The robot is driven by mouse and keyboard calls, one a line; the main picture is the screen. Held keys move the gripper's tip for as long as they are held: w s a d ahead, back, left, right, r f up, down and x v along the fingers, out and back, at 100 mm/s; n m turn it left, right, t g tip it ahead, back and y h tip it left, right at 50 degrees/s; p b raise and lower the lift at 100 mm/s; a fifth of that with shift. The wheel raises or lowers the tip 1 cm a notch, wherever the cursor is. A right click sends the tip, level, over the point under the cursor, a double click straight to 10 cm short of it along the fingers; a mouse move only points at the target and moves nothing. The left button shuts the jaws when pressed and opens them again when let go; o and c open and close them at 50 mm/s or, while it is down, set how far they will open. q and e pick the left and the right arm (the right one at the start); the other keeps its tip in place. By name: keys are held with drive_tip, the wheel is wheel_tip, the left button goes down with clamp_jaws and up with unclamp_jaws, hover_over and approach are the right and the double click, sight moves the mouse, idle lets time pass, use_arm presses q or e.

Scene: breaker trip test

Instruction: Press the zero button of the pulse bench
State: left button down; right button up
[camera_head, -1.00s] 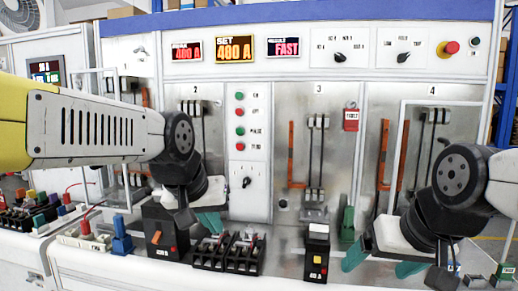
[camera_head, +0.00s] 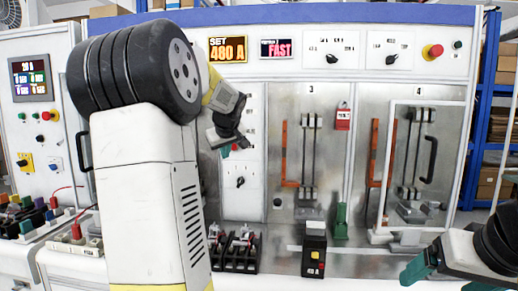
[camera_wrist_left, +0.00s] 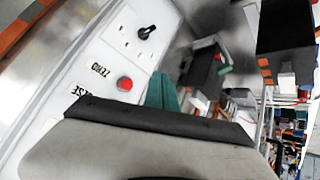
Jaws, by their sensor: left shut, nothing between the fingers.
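The zero button (camera_wrist_left: 124,83) is a small red round button beside the ZERO label on the white panel in the left wrist view. In the head view, a bit of red (camera_head: 236,147) shows at the gripper's edge. My left gripper (camera_head: 225,151) is in front of the panel's button column there, covering most of the buttons. Its teal fingers (camera_wrist_left: 162,92) are shut and empty, close to the right of the button in the wrist view. I cannot tell whether they touch the panel. My right gripper (camera_head: 436,283) is open and empty at the lower right.
A black rotary knob (camera_head: 240,182) sits below the buttons. A red emergency stop (camera_head: 432,51) is at the upper right. On the front ledge are a black block with a yellow button (camera_head: 315,250), black terminal blocks (camera_head: 236,250) and a green piece (camera_head: 341,222).

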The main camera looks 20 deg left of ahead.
sight(234, 147)
use_arm(q)
drive_tip(key=w+a, duration=0.2)
drive_tip(key=w, duration=0.6)
drive_tip(key=shift+w, duration=0.25)
idle(2.1)
drive_tip(key=shift+w+a, duration=0.15)
drive_tip(key=shift+w, duration=0.25)
drive_tip(key=shift+w+a, duration=0.1)
drive_tip(key=shift+w, duration=0.4)
idle(0.6)
drive_tip(key=shift+s, duration=0.1)
drive_tip(key=shift+s+d, duration=0.2)
drive_tip(key=shift+s, duration=0.6)
